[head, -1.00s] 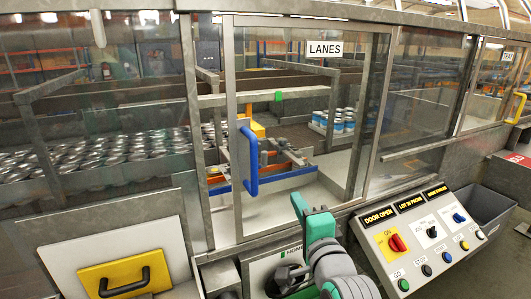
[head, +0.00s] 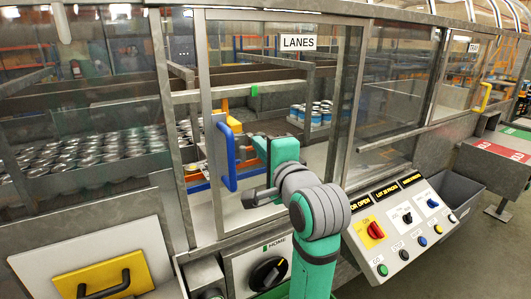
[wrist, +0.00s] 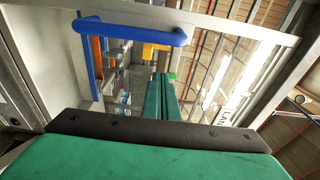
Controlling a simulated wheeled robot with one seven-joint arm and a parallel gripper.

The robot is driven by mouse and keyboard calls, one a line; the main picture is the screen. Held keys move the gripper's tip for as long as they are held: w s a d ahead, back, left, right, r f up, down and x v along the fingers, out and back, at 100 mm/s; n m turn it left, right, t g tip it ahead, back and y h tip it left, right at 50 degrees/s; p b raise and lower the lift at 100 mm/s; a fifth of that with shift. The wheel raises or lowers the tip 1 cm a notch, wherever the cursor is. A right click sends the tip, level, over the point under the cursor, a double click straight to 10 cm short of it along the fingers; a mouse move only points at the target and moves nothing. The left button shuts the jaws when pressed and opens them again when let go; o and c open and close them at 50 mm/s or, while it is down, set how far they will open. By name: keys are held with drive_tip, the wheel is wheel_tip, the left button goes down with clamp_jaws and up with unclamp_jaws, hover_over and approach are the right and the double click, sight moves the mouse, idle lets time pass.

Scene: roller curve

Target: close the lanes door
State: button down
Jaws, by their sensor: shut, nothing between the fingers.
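The lanes door is a clear panel in a grey metal frame (head: 209,90), with a LANES label (head: 298,43). Its left edge stands apart from the post at its left, leaving a gap. An upright blue handle (head: 228,155) is on its left edge. My green arm reaches up in front of the door, with its end just right of the handle. In the wrist view, my gripper (wrist: 165,78) has its two green fingers together and empty. The blue handle (wrist: 130,30) crosses above the fingertips in that picture, apart from them. In the head view the fingertips are hard to make out.
A control panel (head: 405,222) with a display reading "OR OPEN", a red knob and several buttons stands at the right. A black HOME knob (head: 268,273) is below the door. A yellow panel with a black handle (head: 103,283) is at lower left. Cans stand behind the glass.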

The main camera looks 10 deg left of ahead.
drive_tip(key=shift+s+a, duration=0.2)
drive_tip(key=shift+a, duration=1.8)
drive_tip(key=shift+a, duration=0.15)
drive_tip(key=s+a, duration=0.5)
drive_tip(key=a, duration=0.1)
drive_tip(key=shift+a, duration=0.4)
